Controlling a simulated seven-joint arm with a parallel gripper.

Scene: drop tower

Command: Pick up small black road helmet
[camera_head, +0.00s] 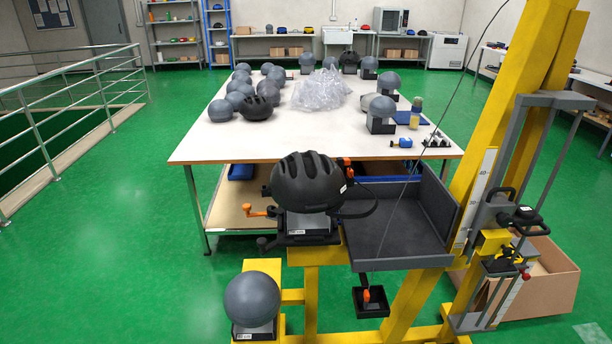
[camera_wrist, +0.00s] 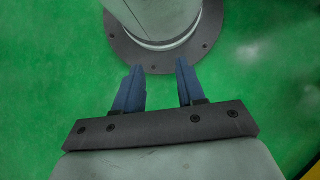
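A black vented helmet (camera_head: 257,107) lies on the white table among grey balls, at its left front. A larger-looking black helmet (camera_head: 308,181) sits on the yellow rig in the middle, with a strap hanging to its right. A third dark helmet (camera_head: 348,59) stands at the table's far edge. I cannot tell from looks alone which is the small road helmet. My gripper (camera_wrist: 160,84) shows only in the wrist view. Its two blue fingers are apart with nothing between them, above the green floor. No helmet shows in the wrist view.
The white table (camera_head: 200,150) carries several grey headforms, a heap of clear plastic (camera_head: 320,90) and small tools. The yellow drop tower (camera_head: 500,130) and its dark tray (camera_head: 395,225) stand in front. A cardboard box (camera_head: 545,285) is at right. Floor at left is clear.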

